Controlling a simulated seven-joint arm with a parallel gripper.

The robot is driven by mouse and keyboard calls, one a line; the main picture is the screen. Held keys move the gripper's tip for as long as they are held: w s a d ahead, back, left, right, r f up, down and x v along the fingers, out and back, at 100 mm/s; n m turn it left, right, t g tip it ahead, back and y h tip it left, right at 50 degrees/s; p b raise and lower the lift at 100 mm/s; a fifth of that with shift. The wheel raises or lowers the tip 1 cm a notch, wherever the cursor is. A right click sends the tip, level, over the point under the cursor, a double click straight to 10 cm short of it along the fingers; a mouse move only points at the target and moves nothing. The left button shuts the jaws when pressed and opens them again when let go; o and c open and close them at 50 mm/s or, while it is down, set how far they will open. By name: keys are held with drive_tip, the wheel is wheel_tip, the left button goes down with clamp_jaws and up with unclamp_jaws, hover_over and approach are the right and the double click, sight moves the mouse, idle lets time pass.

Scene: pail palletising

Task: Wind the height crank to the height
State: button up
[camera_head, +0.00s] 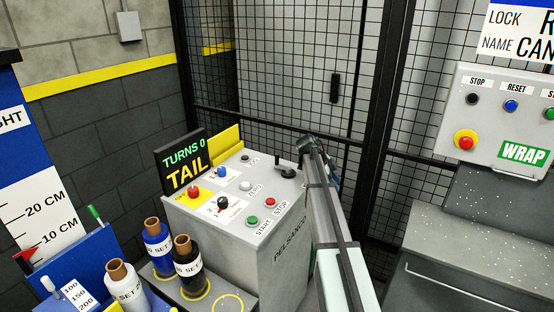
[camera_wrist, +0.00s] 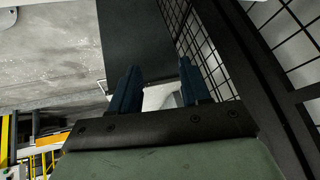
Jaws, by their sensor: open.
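A black crank-like handle with an upright knob (camera_head: 286,168) stands at the back right of the grey console's top; its label cannot be read, so I cannot tell if it is the height crank. A height scale (camera_head: 40,215) with 10 cm and 20 cm marks stands at the left edge, with a red pointer (camera_head: 25,256) near 10 cm. My gripper (camera_wrist: 158,90) is open in the wrist view, with two dark blue fingers apart and no thing held. In the head view my arm hides most of it, just right of the black handle.
The console (camera_head: 215,205) carries buttons and a "TURNS 0 TAIL" display (camera_head: 184,162). A black mesh fence (camera_head: 290,60) closes the back. A WRAP panel (camera_head: 500,115) is at the right.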

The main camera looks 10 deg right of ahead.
drive_tip(key=w+a+r+n+h, duration=0.1)
drive_tip(key=w+a+r, duration=0.1)
drive_tip(key=w+a, duration=0.1)
drive_tip(key=w+a+r+n+h, duration=0.1)
drive_tip(key=w+a+r, duration=0.2)
drive_tip(key=a, duration=0.1)
drive_tip(key=w+a+r+n+h, duration=0.1)
drive_tip(key=w+a+r, duration=0.1)
drive_tip(key=a, duration=0.2)
drive_tip(key=shift+w+a+r, duration=0.25)
drive_tip(key=shift+w+a, duration=0.05)
drive_tip(key=shift+w, duration=0.1)
drive_tip(key=w+a+r+n+t+h, duration=0.1)
drive_tip(key=w+a+r+h, duration=0.2)
drive_tip(key=a, duration=0.4)
drive_tip(key=w+a+r+n+h, duration=0.1)
drive_tip(key=w+a+r+n, duration=0.1)
drive_tip(key=a+r, duration=0.45)
approach(277, 164)
drive_tip(key=d+r, duration=0.2)
drive_tip(key=shift+w+d+r, duration=0.15)
drive_tip(key=shift+w+d, duration=0.15)
drive_tip(key=shift+w, duration=0.05)
drive_tip(key=x, duration=0.6)
drive_tip(key=shift+f, duration=0.3)
drive_tip(key=shift+x, duration=0.8)
drive_tip(key=shift+a, duration=0.1)
drive_tip(key=shift+c, duration=0.2)
clamp_jaws()
